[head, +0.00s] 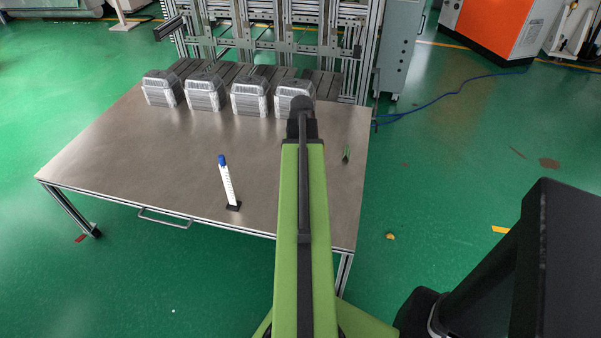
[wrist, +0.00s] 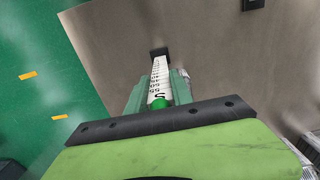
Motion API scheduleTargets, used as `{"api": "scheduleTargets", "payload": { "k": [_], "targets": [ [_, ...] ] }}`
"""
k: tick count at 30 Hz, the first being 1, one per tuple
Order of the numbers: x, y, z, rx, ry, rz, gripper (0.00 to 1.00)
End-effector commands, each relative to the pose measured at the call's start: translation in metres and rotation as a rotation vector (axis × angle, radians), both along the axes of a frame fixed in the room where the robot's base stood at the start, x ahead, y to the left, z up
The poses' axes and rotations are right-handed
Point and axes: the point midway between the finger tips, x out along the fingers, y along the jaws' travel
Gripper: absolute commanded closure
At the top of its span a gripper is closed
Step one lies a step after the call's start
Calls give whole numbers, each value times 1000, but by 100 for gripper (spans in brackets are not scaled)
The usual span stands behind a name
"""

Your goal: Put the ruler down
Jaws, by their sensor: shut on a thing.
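The ruler (wrist: 158,75) is a white strip with black numerals and a green end near my gripper; a black foot is at its far end. My gripper (wrist: 160,86) is shut on it, with a green finger on each side. The foot appears over the grey table; I cannot tell if it touches. In the head view my arm hides most of the gripper and the ruler. A small green piece (head: 346,154) shows right of my arm; I cannot tell what it belongs to.
A similar white stick (head: 228,184) with a blue top stands on a black foot on the table (head: 130,150), left of my arm. A metal frame (head: 270,35) stands behind.

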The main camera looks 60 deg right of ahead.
Motion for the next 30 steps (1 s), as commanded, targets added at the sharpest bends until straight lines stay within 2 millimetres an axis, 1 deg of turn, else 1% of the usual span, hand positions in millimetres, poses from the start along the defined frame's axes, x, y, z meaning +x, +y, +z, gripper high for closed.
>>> {"api": "scheduleTargets", "payload": {
  "k": [2,6,7,11,12,20,23,26,30],
  "targets": [
    [0,0,2,0,0,0,100],
    [0,0,-3,0,0,0,100],
    [0,0,-2,0,0,1,70],
    [0,0,-2,0,0,1,53],
    [0,0,-1,0,0,1,51],
    [1,0,-1,0,0,1,51],
    [1,0,3,0,0,1,51],
    [1,0,13,0,0,1,51],
    [1,0,37,0,0,1,51]
  ]
}}
